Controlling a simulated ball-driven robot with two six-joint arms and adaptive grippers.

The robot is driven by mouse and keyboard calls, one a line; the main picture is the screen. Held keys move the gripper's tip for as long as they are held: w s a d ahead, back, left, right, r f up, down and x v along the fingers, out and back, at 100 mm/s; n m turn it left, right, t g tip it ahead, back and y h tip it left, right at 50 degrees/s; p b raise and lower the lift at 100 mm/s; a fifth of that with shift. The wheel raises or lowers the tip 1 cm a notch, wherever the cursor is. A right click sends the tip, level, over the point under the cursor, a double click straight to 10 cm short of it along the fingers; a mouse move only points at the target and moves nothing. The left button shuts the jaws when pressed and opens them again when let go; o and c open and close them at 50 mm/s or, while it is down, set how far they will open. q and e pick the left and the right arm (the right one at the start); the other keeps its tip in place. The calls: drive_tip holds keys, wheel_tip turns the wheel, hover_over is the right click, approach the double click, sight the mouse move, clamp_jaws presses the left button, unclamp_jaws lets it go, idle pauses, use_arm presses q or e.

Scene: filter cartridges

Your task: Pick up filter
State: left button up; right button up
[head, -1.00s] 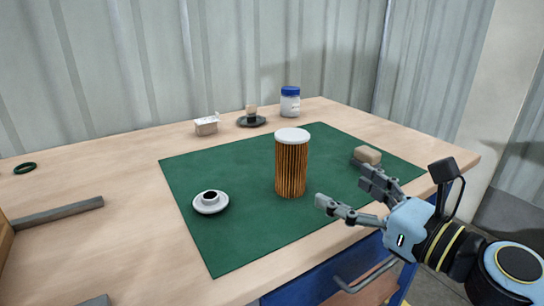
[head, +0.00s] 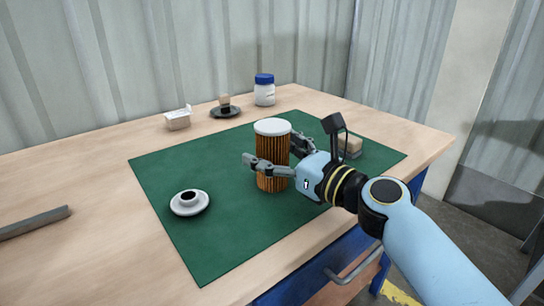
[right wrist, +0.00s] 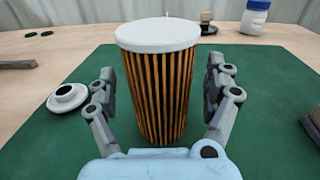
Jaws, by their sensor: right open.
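The filter (head: 272,143) is an upright cylinder with brown pleats and a white top cap. It stands on the green mat (head: 190,245). My right gripper (head: 274,157) is open, with one finger on each side of the filter. In the right wrist view the filter (right wrist: 160,90) stands between the two spread fingers of the gripper (right wrist: 165,100), and a gap shows on both sides. The filter's lower end is partly hidden by the gripper. My left gripper is not in view.
A white flanged cap (head: 189,203) lies on the mat at the left. A tan block (head: 350,146) sits behind my right gripper. A small white box (head: 177,118), a dark dish (head: 225,111) and a blue-lidded jar (head: 264,91) stand at the back. A grey bar (head: 34,223) lies at the left.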

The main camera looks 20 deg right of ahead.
drive_tip(key=shift+w+a, duration=0.1)
drive_tip(key=shift+w, duration=0.2)
drive_tip(key=c, duration=1.3)
drive_tip(key=shift+r, duration=0.1)
